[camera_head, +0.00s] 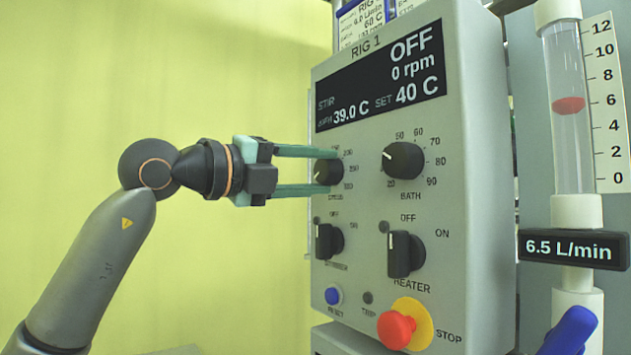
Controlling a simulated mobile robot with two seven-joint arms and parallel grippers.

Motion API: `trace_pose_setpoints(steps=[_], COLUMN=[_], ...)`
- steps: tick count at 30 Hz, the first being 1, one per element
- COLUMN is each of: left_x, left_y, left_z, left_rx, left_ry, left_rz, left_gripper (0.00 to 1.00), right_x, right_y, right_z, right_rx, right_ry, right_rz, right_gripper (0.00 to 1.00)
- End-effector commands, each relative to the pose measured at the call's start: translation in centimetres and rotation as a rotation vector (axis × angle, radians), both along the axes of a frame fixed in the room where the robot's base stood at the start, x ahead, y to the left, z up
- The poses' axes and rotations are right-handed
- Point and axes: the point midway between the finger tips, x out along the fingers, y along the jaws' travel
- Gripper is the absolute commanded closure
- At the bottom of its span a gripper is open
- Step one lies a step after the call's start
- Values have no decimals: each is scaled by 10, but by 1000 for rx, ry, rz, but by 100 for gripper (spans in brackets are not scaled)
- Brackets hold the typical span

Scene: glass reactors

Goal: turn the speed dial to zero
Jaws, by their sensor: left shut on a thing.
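The speed dial (329,173) is the small black knob at the upper left of the grey control panel (455,200). Its white pointer mark shows at its lower left side. My left gripper (331,171) reaches in from the left, with one green finger above the dial and one below, shut on it. The fingers cover part of the dial's scale. The display (380,78) reads OFF, 0 rpm, 39.0 C and SET 40 C. My right gripper is not in view.
Right of the dial is the BATH knob (404,161). Below are two switches, a left one (328,241) and the heater switch (405,253), a blue button (333,296) and a red STOP button (396,329). A flow tube (568,140) stands at right.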

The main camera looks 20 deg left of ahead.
Motion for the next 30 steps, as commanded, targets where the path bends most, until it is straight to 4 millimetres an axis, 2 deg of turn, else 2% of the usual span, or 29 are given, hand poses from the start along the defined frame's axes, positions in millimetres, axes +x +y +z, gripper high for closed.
trace_pose_setpoints(steps=[12,28,29,30], left_x=[0,0,0,0], left_y=[0,0,0,0], left_z=[1,2,2,2], left_rx=[-141,-160,-160,-159], left_ry=[106,119,119,119], left_rz=[2,1,1,2], left_gripper=[100,100,47,43], right_x=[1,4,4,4], right_y=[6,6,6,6], right_z=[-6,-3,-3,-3], right_rx=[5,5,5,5], right_ry=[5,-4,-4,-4], right_rz=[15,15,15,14], right_gripper=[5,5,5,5])
